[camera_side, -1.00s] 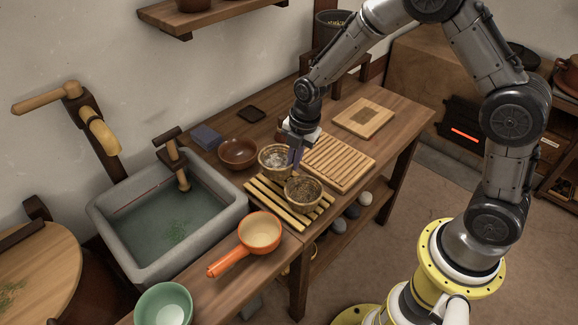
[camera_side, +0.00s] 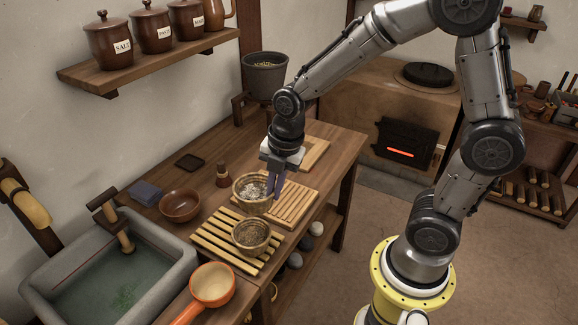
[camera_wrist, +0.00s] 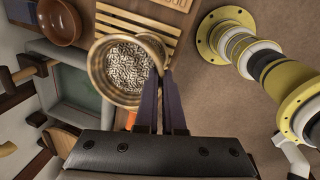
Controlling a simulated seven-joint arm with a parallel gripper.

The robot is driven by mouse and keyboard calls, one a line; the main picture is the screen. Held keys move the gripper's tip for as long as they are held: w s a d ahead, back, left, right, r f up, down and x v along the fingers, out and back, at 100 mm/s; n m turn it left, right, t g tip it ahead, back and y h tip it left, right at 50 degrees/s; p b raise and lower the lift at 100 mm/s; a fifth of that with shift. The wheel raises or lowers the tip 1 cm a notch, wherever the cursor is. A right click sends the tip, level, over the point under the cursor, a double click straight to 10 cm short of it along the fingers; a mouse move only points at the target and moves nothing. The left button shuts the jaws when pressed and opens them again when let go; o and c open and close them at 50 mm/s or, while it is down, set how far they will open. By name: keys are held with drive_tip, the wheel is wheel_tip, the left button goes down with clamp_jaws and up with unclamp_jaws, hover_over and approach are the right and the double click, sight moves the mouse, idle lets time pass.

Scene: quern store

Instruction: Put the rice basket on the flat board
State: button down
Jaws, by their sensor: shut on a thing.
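The rice basket (camera_side: 250,201), a round woven basket of pale grains, is near the middle of the side view. My gripper (camera_side: 274,188) is shut on its right rim. In the wrist view the basket (camera_wrist: 96,72) fills the upper middle, with my closed fingers (camera_wrist: 166,88) at its edge. The basket looks upright, at the back of the slatted rack and beside the ridged board; how far it is above them I cannot tell. The flat board (camera_side: 318,150) lies farther back on the bench, partly hidden behind my gripper.
A second basket with darker grain (camera_side: 251,235) stands on the slatted rack (camera_side: 213,243). The ridged board (camera_side: 299,203) is to its right. A small bottle (camera_side: 222,178), a brown bowl (camera_side: 180,206) and an orange pan (camera_side: 212,284) are nearby. A grey pot (camera_side: 264,78) stands behind.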

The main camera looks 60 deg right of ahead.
drive_tip(key=w+d+m, duration=0.3)
drive_tip(key=w+d, duration=0.2)
drive_tip(key=d, duration=0.4)
drive_tip(key=d+m+h, duration=0.2)
drive_tip(key=d+m, duration=0.2)
drive_tip(key=d, duration=1.1)
drive_tip(key=m, duration=0.2)
hover_over(308, 156)
drive_tip(key=x, duration=0.3)
drive_tip(key=s+a+x, duration=0.1)
drive_tip(key=x, duration=0.3)
drive_tip(key=s+x, duration=0.1)
drive_tip(key=x, duration=0.3)
drive_tip(key=shift+a+f, duration=0.2)
drive_tip(key=shift+f, duration=0.1)
drive_tip(key=shift+s+x, duration=0.15)
drive_tip(key=shift+x, duration=0.6)
drive_tip(key=shift+s+x, duration=0.15)
drive_tip(key=shift+x, duration=0.6)
drive_tip(key=shift+a+f, duration=0.15)
drive_tip(key=shift+f, duration=0.05)
